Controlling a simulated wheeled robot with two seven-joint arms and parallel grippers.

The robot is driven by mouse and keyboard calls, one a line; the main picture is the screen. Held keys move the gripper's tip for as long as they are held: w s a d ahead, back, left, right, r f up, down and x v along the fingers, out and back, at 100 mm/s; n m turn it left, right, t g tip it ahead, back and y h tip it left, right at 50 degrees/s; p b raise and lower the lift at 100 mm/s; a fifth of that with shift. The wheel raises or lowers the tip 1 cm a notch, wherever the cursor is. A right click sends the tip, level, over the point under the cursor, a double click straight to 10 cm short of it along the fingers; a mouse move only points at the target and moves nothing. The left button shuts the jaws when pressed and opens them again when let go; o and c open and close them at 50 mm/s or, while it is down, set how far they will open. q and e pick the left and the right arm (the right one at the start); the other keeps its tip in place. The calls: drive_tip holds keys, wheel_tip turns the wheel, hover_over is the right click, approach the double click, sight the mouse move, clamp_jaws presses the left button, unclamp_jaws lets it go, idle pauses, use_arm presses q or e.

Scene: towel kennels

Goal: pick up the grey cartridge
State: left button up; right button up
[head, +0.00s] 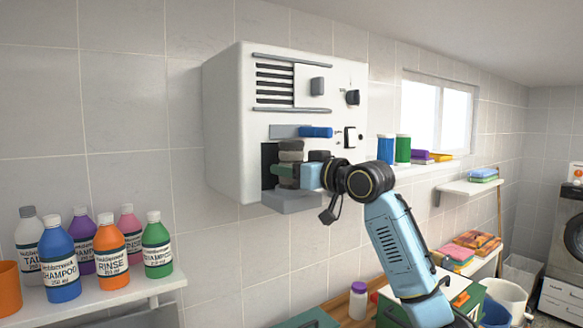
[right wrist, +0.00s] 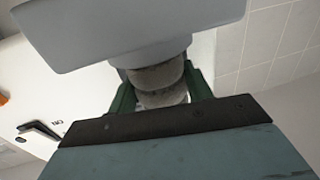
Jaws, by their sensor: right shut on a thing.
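The grey cartridge (head: 291,152) looks like a stack of rounded grey-brown sections. It stands upright in the dark opening low on the front of the white wall unit (head: 228,130), above a grey ledge (head: 291,200). My right gripper (head: 285,175) reaches in from the right, its green fingers at the cartridge's lower part. In the right wrist view the cartridge (right wrist: 158,82) sits between the two green fingers, which are shut on it. A pale grey part covers its far end there. My left gripper is not in view.
A blue handle (head: 316,132) juts out just above the opening. Several bottles stand on a shelf (head: 130,292) at lower left. A window sill (head: 415,166) with blue and green containers lies right of the unit. The wall below the unit is bare.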

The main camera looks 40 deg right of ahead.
drive_tip(key=shift+c, duration=0.9)
drive_tip(key=shift+r, duration=0.15)
